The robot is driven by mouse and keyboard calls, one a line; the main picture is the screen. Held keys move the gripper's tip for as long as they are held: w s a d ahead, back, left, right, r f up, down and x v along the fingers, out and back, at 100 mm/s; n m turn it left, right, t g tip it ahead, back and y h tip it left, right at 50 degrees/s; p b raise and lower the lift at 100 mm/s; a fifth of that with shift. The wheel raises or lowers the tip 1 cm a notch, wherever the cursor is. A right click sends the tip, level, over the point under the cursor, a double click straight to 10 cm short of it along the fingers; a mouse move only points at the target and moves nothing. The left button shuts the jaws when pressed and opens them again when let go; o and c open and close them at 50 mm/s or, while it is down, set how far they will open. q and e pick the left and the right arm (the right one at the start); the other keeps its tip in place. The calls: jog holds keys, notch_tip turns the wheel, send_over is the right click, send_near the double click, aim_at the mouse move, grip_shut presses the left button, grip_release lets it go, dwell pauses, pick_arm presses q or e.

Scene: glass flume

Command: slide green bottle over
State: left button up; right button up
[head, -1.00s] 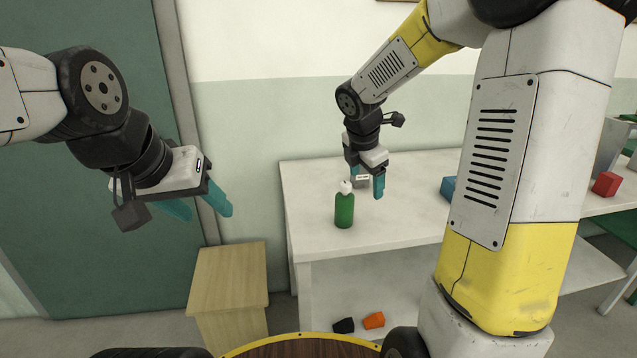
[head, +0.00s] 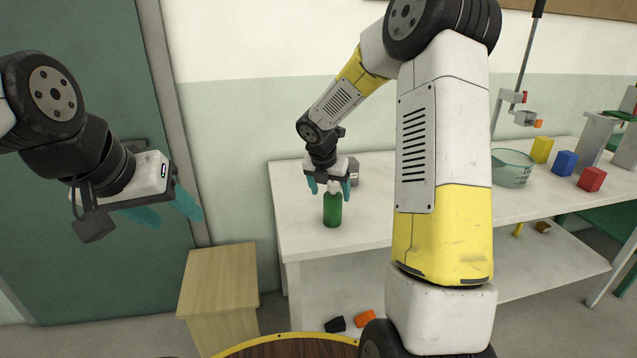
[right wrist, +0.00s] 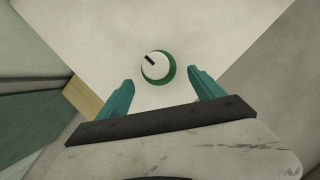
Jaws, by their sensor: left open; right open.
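A green bottle (head: 332,209) with a white pump top stands upright on the white table (head: 290,222) near its left end. My right gripper (head: 330,189) is open just above and behind the bottle, its teal fingers on either side of the white top in the head view. In the right wrist view the bottle's top (right wrist: 156,66) shows beyond and between the open fingertips (right wrist: 163,82), apart from both. My left gripper (head: 172,212) is open and empty, in the air at the left in front of the green door.
A grey box (head: 353,172) stands behind the bottle. A clear bowl (head: 511,170) and yellow (head: 542,149), blue (head: 564,163) and red (head: 591,179) blocks are further right. A wooden stand (head: 218,280) is at the table's left. The tabletop around the bottle is mostly clear.

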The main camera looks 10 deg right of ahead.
aim_at(333, 203)
jog(key=shift+x, duration=3.2)
